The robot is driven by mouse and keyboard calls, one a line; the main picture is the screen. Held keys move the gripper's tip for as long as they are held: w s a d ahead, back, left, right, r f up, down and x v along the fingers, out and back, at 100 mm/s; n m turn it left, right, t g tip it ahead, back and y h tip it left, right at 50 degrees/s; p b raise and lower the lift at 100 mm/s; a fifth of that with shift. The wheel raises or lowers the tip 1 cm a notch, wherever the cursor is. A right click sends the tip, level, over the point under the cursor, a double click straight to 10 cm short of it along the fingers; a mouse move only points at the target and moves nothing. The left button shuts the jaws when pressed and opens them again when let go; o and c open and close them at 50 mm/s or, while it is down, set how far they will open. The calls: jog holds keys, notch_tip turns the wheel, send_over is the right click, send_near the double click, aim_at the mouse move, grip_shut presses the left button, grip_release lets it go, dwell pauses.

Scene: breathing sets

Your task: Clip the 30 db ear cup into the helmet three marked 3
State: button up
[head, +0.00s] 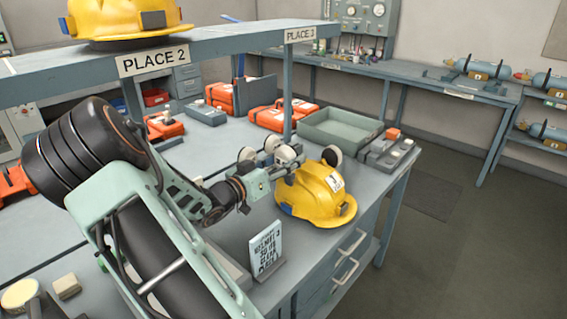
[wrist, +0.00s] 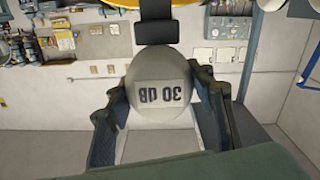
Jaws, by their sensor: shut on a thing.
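The yellow helmet (head: 318,198) with a white tag marked 3 rests on the bench near its right corner. Its yellow edge (wrist: 110,3) shows at the top of the wrist view. My gripper (head: 287,158) is beside and above the helmet's upper left side. In the wrist view my gripper (wrist: 158,110) is shut on the pale round ear cup (wrist: 160,68), whose 30 dB label reads upside down. A black block (wrist: 155,31) sits between cup and helmet. I cannot tell whether it is joined to the helmet.
A helmet sign (head: 265,248) stands in front on the bench. A grey-green tray (head: 340,128) and a grey block with small parts (head: 386,150) lie behind. A shelf post (head: 288,90) rises behind my gripper.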

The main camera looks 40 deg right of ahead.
aim_at(286, 179)
jog(key=shift+a+r+p, duration=0.1)
jog(key=shift+r+p, duration=0.1)
jog(key=shift+p, duration=0.15)
jog(key=shift+f+b, duration=2.15)
jog(key=shift+f, duration=0.9)
jog(key=shift+f+b, duration=1.1)
jog(key=shift+f, duration=1.05)
jog(key=o, duration=1.3)
notch_tip(286, 179, up, 10)
